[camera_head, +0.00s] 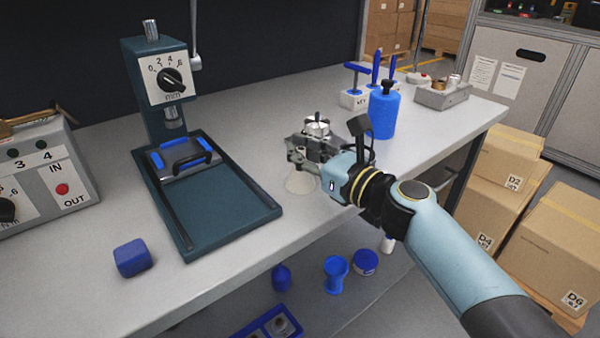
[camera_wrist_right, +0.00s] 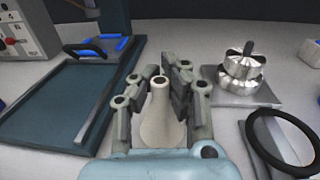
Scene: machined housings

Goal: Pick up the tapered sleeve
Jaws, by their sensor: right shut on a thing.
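The tapered sleeve is a cream cone with a dark hole in its narrow top; it stands upright between the fingers in the right wrist view (camera_wrist_right: 160,118). In the head view only its wide lower part (camera_head: 300,184) shows beneath my right gripper (camera_head: 303,158); its base appears to be at the bench top. My right gripper is shut on the sleeve, with a finger on either side of it (camera_wrist_right: 164,82). My left gripper is not in view.
Left of the gripper is a dark green press (camera_head: 230,222) holding a blue-edged plate. A silver knobbed part on a plate (camera_wrist_right: 243,75) and a black ring (camera_wrist_right: 283,140) lie close by on the right. A blue bottle (camera_head: 383,115) stands behind; a blue block (camera_head: 132,258) sits front left.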

